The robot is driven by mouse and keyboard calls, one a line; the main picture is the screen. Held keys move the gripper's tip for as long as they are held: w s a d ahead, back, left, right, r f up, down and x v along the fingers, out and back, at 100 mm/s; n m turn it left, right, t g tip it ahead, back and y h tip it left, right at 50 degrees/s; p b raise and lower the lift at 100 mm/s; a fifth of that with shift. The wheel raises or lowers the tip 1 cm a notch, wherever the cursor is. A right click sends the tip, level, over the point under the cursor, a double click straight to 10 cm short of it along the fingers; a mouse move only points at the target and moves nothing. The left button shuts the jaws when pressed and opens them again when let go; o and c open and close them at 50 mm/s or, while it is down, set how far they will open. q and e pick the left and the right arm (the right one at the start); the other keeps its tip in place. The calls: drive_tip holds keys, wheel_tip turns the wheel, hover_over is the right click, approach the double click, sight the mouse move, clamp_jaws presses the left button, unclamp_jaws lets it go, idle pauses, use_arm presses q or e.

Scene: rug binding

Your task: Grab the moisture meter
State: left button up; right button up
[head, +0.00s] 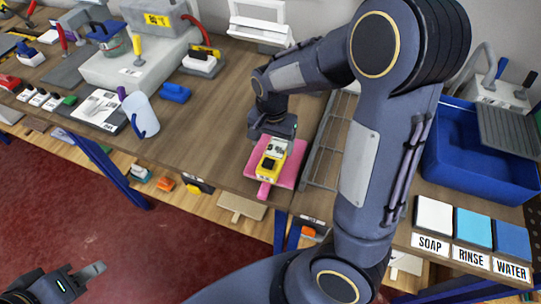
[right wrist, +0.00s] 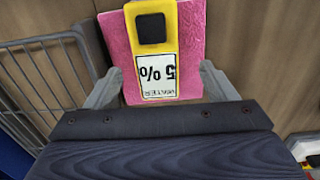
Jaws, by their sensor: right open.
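The moisture meter is a yellow device (head: 272,160) with a black square. It lies on a pink pad (head: 289,172) at the table's front. In the right wrist view the meter (right wrist: 156,52) shows a white label reading "5%" and "WATER", on the pink pad (right wrist: 113,50). My right gripper (head: 274,130) is directly over the meter's far end. In the right wrist view its two open fingers (right wrist: 160,84) stand on either side of the meter's label end, with no visible grip on it. My left gripper (head: 84,280) is at the lower left, away from the table; its opening is unclear.
A grey wire rack (head: 322,150) stands close to the right of the pad. A blue basin (head: 470,165) and soap, rinse and water pads (head: 472,228) are further right. A blue block (head: 175,92) and pale jug (head: 140,112) are left. Wood left of the pad is clear.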

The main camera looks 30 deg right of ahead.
sight(275, 152)
drive_tip(key=f, duration=0.4)
drive_tip(key=d+f, duration=0.1)
drive_tip(key=f, duration=0.1)
drive_tip(key=shift+f+p, duration=0.15)
drive_tip(key=shift+p, duration=0.2)
drive_tip(key=shift+c, duration=0.5)
drive_tip(key=c, duration=1.2)
